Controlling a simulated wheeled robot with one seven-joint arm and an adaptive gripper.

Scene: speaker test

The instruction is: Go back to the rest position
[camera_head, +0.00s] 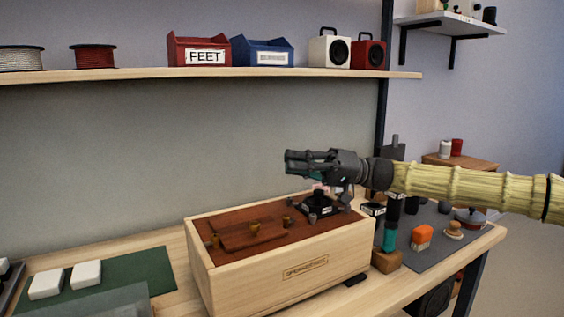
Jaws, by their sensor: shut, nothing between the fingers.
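My gripper (292,163) is at the end of my arm, which reaches in from the right. It is held above the back right part of a wooden speaker box (290,272) and points left. Its fingers are shut with nothing visible between them. The box has a dark red-brown top face with several small brass-coloured pegs on it. A black device (322,206) sits on the right part of that face, below my gripper. My gripper appears apart from it.
A shelf (130,75) above holds wire spools, a red FEET bin (200,50), a blue bin (263,52) and two small speakers. Right of the box are a teal-handled tool (389,237), an orange brush (423,233) and a dark mat. White blocks lie on a green mat (137,270) at left.

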